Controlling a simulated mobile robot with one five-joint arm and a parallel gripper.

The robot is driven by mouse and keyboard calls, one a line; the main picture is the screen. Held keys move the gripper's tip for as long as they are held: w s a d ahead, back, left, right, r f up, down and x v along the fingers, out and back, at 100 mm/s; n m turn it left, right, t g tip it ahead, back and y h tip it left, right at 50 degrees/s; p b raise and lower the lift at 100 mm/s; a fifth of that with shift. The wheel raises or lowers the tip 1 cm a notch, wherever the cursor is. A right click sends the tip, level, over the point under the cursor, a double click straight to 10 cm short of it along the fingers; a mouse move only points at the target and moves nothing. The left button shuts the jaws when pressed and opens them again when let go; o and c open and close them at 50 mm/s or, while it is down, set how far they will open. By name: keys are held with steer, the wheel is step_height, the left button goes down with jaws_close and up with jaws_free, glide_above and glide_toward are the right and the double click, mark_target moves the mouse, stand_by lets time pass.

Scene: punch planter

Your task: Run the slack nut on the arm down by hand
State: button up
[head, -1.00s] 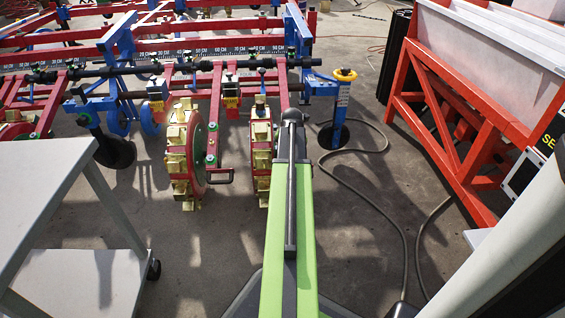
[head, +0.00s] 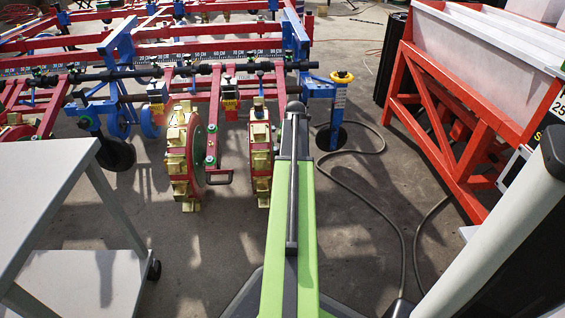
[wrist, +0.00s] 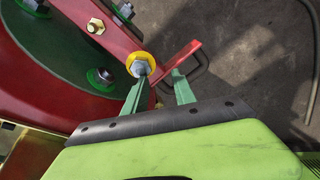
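In the wrist view a grey hex nut (wrist: 140,67) sits on a yellow washer at the end of a red arm (wrist: 113,38). My gripper (wrist: 160,76) is open, its two green fingers apart with nothing gripped. The left fingertip lies just below the nut in the picture, touching or close; I cannot tell which. The right fingertip is to the right of it, in front of a red bracket. In the head view the red and gold punch wheel (head: 183,155) stands left of my green arm. My gripper is hidden there, and I cannot make out the nut.
A brass nut (wrist: 96,26) and a green-flanged nut (wrist: 103,77) are close by. In the head view a grey cart (head: 45,190) stands left, a blue stand (head: 338,115) and cable right, and an orange-framed hopper (head: 440,110) far right.

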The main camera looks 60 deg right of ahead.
steer(key=shift+w+d+h+p, duration=0.3)
steer(key=shift+w+h+p, duration=0.15)
steer(key=shift+w+h, duration=0.15)
steer(key=shift+a+r+p, duration=0.3)
steer(key=shift+a+p, duration=0.15)
steer(key=shift+p, duration=0.25)
steer(key=shift+s+a+r+p, duration=0.1)
steer(key=shift+a+r+p, duration=0.1)
steer(key=shift+r+p, duration=0.2)
steer(key=p+v, duration=1.6)
steer(key=v, duration=0.1)
steer(key=shift+s+r, duration=0.1)
steer(key=shift+s, duration=0.05)
steer(key=p+v, duration=1.6)
steer(key=v, duration=0.1)
steer(key=shift+s+r+p, duration=0.15)
steer(key=shift+s+p, duration=0.15)
steer(key=shift+p, duration=0.05)
